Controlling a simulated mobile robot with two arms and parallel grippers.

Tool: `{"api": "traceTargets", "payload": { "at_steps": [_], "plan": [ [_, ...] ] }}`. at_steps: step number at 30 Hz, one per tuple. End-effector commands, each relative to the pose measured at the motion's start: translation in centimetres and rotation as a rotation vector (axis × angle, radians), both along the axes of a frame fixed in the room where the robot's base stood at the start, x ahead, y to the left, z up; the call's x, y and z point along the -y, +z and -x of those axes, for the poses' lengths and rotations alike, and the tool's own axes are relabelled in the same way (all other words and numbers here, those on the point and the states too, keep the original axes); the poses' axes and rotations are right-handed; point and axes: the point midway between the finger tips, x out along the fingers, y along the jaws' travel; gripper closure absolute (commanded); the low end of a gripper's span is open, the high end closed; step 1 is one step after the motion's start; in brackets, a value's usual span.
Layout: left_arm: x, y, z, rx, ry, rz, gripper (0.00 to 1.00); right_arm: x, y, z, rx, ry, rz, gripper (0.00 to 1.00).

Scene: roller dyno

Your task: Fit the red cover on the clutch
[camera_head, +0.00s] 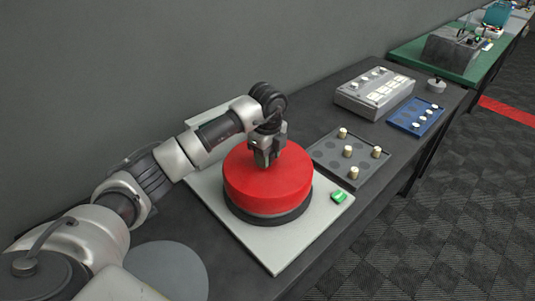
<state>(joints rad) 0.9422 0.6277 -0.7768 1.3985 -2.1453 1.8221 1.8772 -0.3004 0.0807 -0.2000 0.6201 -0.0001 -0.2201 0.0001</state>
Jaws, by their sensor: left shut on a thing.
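The red cover (268,183) is a wide red drum in the middle of the head view. It sits over a dark round base (270,218), which I take for the clutch and which shows only as a rim below the cover. My left gripper (266,160) points down at the top of the cover and is shut on it, though its fingertips are hard to make out. The light plate (283,252) lies under the dark base. I cannot tell whether the cover is fully seated. My right gripper is not in view.
A green button (338,197) is on the plate's right corner. A grey tray with several white-topped pegs (326,152), a grey control box (357,91) and a blue panel (408,116) stand to the right. A grey disc (165,270) lies at front left. The wall is close behind.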

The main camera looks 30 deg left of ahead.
Motion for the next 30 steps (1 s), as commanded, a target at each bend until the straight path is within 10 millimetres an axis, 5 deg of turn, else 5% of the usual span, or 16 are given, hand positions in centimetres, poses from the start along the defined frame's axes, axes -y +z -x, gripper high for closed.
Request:
{"api": "traceTargets", "payload": {
  "at_steps": [30],
  "plan": [
    [0.0, -2.5, 0.0, 0.001, 0.0, 0.0, 0.98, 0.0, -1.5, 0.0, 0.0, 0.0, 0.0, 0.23]
  ]
}}
